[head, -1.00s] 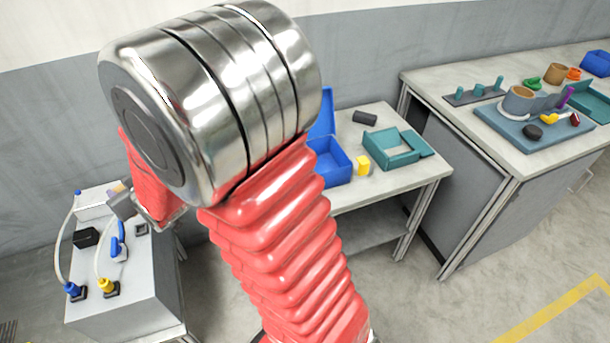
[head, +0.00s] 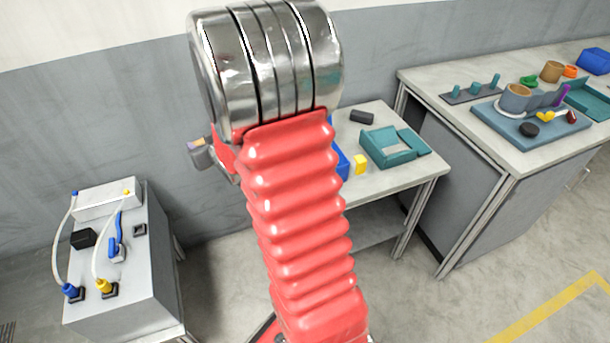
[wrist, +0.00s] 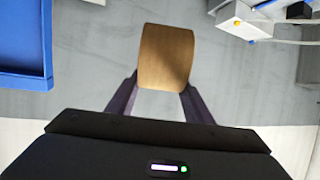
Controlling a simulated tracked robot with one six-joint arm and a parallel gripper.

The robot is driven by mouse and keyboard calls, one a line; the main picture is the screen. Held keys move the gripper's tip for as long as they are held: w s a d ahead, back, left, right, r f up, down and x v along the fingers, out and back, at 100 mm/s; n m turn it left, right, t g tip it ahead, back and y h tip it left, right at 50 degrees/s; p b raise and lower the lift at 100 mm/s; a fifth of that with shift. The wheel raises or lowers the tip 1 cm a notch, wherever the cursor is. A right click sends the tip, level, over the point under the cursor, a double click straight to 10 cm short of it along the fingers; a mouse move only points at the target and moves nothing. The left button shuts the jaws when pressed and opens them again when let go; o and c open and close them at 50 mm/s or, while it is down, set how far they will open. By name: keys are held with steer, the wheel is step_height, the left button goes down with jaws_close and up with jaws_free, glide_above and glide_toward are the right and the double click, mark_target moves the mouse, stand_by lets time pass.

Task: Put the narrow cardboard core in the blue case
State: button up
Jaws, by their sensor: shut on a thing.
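My gripper (wrist: 158,92) is shut on a tan cardboard core (wrist: 165,52), which sits between the two fingertips in the wrist view. In the head view my gripper is a small grey shape left of the arm, and the core in it cannot be made out clearly. The blue case (head: 342,163) stands on the middle table, mostly hidden behind my red arm. In the wrist view a blue walled thing, likely this case (wrist: 28,82), lies at the upper left, apart from the core.
A yellow block (head: 361,164), a teal open box (head: 385,158) and a dark cylinder (head: 362,117) share the middle table. The right bench holds a blue-grey tray (head: 500,125) and another tan core (head: 552,71). A grey cabinet with cables (head: 140,275) stands left.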

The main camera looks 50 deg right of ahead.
steer(key=s+d+f+m+h, duration=0.1)
steer(key=s+d, duration=0.4)
steer(key=d, duration=0.3)
steer(key=s+d+m+g+h, duration=0.1)
steer(key=s+d, duration=0.3)
steer(key=d, duration=0.4)
steer(key=s+d+f+m+h, duration=0.1)
steer(key=s+d, duration=0.4)
steer(key=d, duration=0.3)
steer(key=shift+s+f, duration=0.3)
steer(key=shift+s, duration=0.05)
steer(key=shift+h, duration=0.3)
steer(key=shift+f, duration=2.9)
steer(key=shift+f, duration=2.1)
steer(key=shift+f, duration=0.6)
steer(key=o, duration=1)
